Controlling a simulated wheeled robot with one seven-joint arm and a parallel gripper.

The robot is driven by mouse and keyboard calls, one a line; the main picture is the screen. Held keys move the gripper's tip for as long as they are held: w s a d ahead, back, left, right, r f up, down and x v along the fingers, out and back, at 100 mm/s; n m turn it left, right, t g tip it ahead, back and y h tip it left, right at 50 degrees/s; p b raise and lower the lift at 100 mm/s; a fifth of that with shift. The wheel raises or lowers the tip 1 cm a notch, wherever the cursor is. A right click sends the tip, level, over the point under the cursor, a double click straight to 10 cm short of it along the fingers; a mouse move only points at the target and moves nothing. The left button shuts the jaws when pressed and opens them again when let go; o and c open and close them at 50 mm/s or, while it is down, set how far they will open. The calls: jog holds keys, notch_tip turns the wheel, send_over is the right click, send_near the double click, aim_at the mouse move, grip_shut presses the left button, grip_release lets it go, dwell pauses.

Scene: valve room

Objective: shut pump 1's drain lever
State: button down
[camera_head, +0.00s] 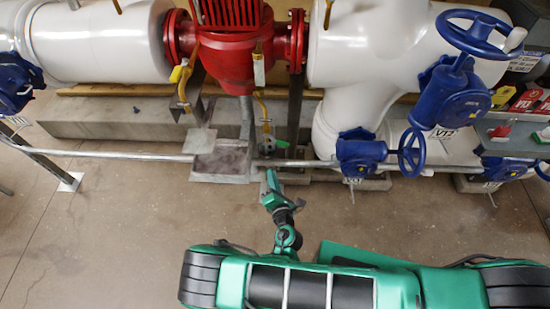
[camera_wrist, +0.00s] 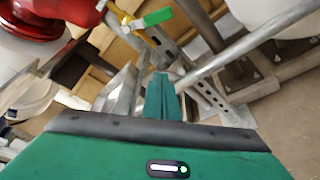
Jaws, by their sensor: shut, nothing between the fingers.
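The red pump (camera_head: 228,60) stands between white pipes; part of it shows at the top left of the wrist view (camera_wrist: 35,15). Below it a small green lever (camera_head: 281,144) sits at the foot of a yellow drain line (camera_head: 262,106). In the wrist view the green lever (camera_wrist: 158,16) lies slanted beside the yellow piece (camera_wrist: 124,22). No label on it can be read. My gripper (camera_head: 270,178) is shut and empty, just below and apart from the lever in the head view. Its fingers (camera_wrist: 162,88) point up toward the lever in the wrist view.
A long grey pipe (camera_head: 110,154) runs across in front of the pump, close to my gripper. Blue valves with handwheels (camera_head: 411,152) stand to the right. The floor (camera_head: 110,230) at the left front is clear.

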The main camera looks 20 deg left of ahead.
aim_at(276, 141)
jog(key=w+a, duration=0.1)
jog(key=w, duration=0.8)
jog(key=shift+a+r, duration=0.25)
jog(key=shift+a, duration=0.15)
jog(key=shift+d, duration=0.1)
dwell(0.4)
